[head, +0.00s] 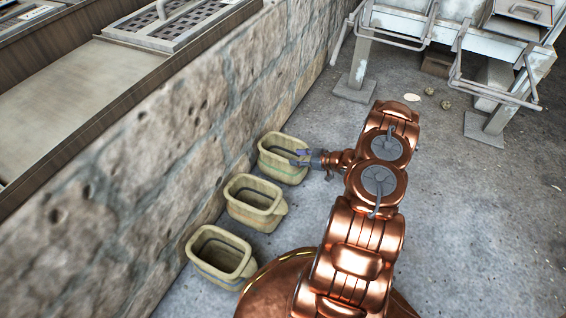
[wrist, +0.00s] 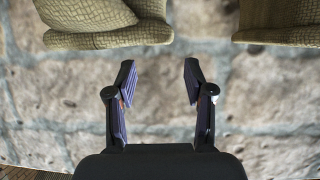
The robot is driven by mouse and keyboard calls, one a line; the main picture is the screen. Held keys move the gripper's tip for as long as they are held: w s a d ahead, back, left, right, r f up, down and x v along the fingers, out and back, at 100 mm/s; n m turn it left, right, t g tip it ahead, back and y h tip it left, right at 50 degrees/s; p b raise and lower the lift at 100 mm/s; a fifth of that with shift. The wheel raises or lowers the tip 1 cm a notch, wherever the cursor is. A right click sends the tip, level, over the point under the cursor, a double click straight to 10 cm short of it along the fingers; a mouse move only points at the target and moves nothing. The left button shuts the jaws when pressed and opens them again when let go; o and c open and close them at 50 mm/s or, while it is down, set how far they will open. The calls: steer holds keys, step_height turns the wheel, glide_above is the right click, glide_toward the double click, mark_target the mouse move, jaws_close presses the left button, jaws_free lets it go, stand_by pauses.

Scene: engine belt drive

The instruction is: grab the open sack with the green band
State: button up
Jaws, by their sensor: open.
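Three open tan sacks stand in a row on the floor along the stone wall in the head view: a far sack (head: 275,170), a middle sack (head: 251,214) and a near sack (head: 217,276). Each has a dark band inside its mouth; the far and middle bands look greenish, the near one greyer, but I cannot be sure of the colors. My gripper (head: 300,157) overlaps the right rim of the far sack. In the wrist view my gripper (wrist: 158,78) is open and empty, with parts of two sacks (wrist: 100,22) (wrist: 282,22) at the top edge.
The stone wall (head: 170,150) rises left of the sacks, with a counter (head: 80,85) on top. A metal frame table (head: 450,45) stands at the back right. The floor (head: 480,210) on the right is clear.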

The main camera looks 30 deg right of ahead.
mark_target(282, 158)
steer(key=shift+s+a+f, duration=0.15)
steer(key=shift+s+f, duration=0.05)
steer(key=shift+f, duration=0.05)
steer(key=shift+a+f, duration=0.15)
steer(key=shift+r+b+x, duration=0.2)
steer(key=shift+b+x, duration=0.75)
steer(key=shift+x, duration=0.9)
steer(key=shift+r+b+x, duration=0.15)
steer(key=shift+b+x, duration=0.75)
steer(key=shift+x, duration=1)
steer(key=shift+w+a, duration=0.1)
steer(key=shift+a, duration=0.05)
jaws_close()
